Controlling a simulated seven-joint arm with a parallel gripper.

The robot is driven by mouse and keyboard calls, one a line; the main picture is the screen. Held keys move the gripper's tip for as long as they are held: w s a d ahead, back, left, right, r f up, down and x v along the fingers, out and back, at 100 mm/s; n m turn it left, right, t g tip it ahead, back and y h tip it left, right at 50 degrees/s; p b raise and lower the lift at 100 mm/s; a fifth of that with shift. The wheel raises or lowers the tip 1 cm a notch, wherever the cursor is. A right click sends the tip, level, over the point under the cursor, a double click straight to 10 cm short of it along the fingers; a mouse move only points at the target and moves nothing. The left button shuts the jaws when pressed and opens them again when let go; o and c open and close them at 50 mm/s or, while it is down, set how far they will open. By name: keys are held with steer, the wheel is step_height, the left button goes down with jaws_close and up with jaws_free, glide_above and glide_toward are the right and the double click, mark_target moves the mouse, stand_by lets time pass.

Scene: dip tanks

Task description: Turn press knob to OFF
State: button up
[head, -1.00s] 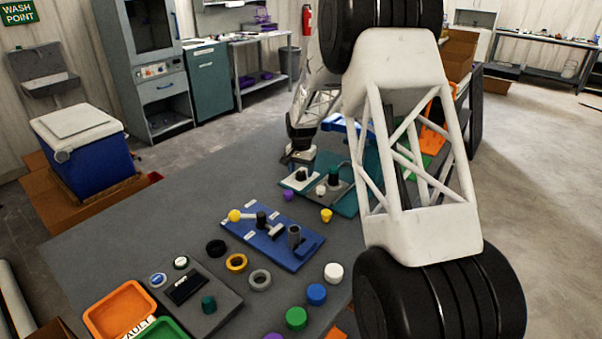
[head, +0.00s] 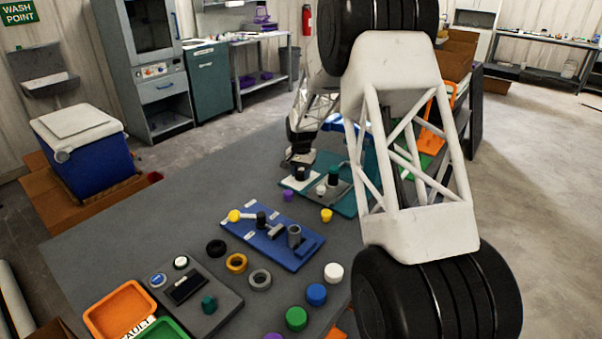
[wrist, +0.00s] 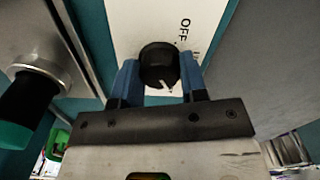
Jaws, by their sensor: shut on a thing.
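The press knob (wrist: 159,64) is a round black knob with a white pointer mark, on a white panel (wrist: 125,18) lettered "OFF" in the wrist view. The pointer mark lies on the knob's side towards my gripper, away from the lettering's far end. My gripper (wrist: 160,78) has its two blue fingers shut on the knob, one on each side. In the head view my gripper (head: 300,160) is small, at the white panel by the teal board (head: 345,200). The knob is hard to make out there.
A black-and-green handle (wrist: 25,110) on a metal plate stands left of my gripper in the wrist view. In the head view, a blue board (head: 290,255) with levers and several coloured caps lies nearer on the grey table (head: 130,240).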

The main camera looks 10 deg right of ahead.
steer(key=shift+n, duration=0.5)
steer(key=n, duration=1)
steer(key=shift+n, duration=0.4)
steer(key=n, duration=1.2)
steer(key=o, duration=0.9)
